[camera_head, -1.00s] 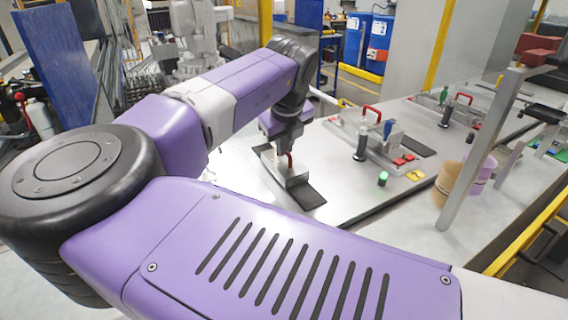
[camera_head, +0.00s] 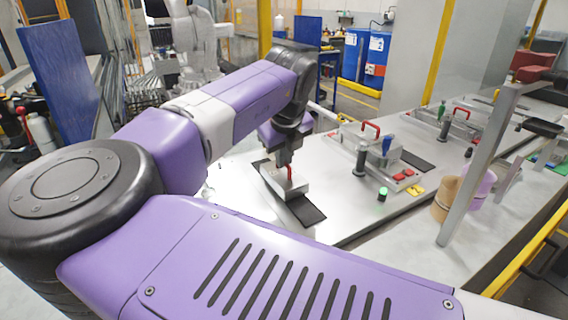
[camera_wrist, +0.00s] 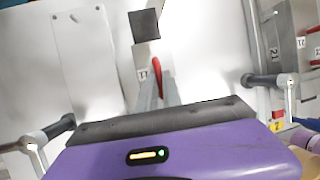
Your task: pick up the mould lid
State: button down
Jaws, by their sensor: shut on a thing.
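The mould lid (camera_head: 288,184) is a pale metal block with a red handle (camera_head: 290,173). It sits on or just above a dark mat (camera_head: 307,212) near the table's left edge; I cannot tell whether they touch. My gripper (camera_head: 286,160) points down over the lid, shut on its red handle. In the wrist view, the handle (camera_wrist: 157,72) shows between my fingers (camera_wrist: 160,92), and the dark mat (camera_wrist: 145,25) lies beyond. My fingertips are partly hidden by the handle and the lid is hard to make out there.
To the right stands a fixture with another red handle (camera_head: 371,129), a black knob post (camera_head: 361,160) and a blue-handled tool (camera_head: 387,144). A green-lit button (camera_head: 382,194) is nearer. Bare table lies between.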

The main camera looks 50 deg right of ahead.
notch_tip(320, 180, up, 19)
dwell(0.4)
dwell(0.9)
